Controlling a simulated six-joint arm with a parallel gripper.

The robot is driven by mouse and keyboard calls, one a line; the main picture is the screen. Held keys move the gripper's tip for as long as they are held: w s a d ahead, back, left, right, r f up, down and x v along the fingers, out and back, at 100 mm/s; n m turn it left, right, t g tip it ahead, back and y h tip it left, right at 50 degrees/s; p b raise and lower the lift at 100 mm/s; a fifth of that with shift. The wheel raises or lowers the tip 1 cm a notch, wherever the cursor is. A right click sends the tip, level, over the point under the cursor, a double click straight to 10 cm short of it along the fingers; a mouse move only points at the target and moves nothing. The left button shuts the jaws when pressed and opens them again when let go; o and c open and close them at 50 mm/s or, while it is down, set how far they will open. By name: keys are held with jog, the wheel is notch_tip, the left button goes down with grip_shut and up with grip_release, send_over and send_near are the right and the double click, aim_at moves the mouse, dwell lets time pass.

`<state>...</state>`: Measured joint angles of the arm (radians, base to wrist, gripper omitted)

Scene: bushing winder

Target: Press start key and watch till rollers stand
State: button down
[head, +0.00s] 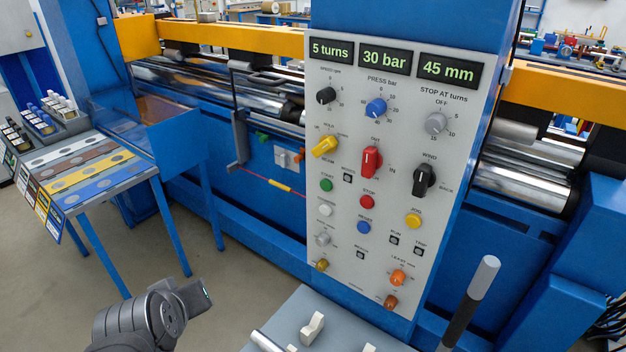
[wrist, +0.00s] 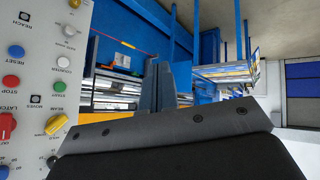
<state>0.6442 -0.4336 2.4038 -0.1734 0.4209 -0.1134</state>
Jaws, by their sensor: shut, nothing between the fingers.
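The grey control panel (head: 345,250) faces me in the head view. Its green start key (head: 326,185) is at the left of the panel, above a white key. It also shows in the wrist view (wrist: 59,86), left of my gripper (wrist: 160,68). My gripper is shut and empty, apart from the panel and touching no key. In the head view my arm is at the lower left, and the fingertips are hard to make out. Shiny rollers (head: 185,76) lie behind the panel, with more at the right (head: 525,185). A still picture does not show whether they turn.
Displays read 5 turns (head: 331,50), 30 bar (head: 385,60) and 45 mm (head: 447,69). A red stop key (head: 367,202) and several knobs are close to the start key. A grey lever (head: 470,300) rises before the panel. A sample table (head: 110,185) stands left.

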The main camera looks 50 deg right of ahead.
aim_at(325, 186)
jog(key=w+d+r+n+t+h, duration=0.1)
jog(key=w+d+h, duration=0.1)
jog(key=d, duration=0.7)
jog(key=w+d+r+n+t+h, duration=0.1)
jog(key=w+d+h, duration=0.1)
jog(key=d, duration=0.6)
jog(key=s+d+f+n+t+h, duration=0.1)
jog(key=s+d+t, duration=0.1)
jog(key=d, duration=0.4)
jog(key=s+d+f+n+t+h, duration=0.1)
jog(key=s+d+f+n+t, duration=0.1)
jog(key=d, duration=0.5)
jog(key=shift+s+n, duration=0.3)
jog(key=shift+s, duration=0.1)
jog(key=shift+f, duration=0.1)
jog(key=d, duration=0.8)
jog(key=shift+d, duration=0.4)
jog(key=shift+d, duration=0.4)
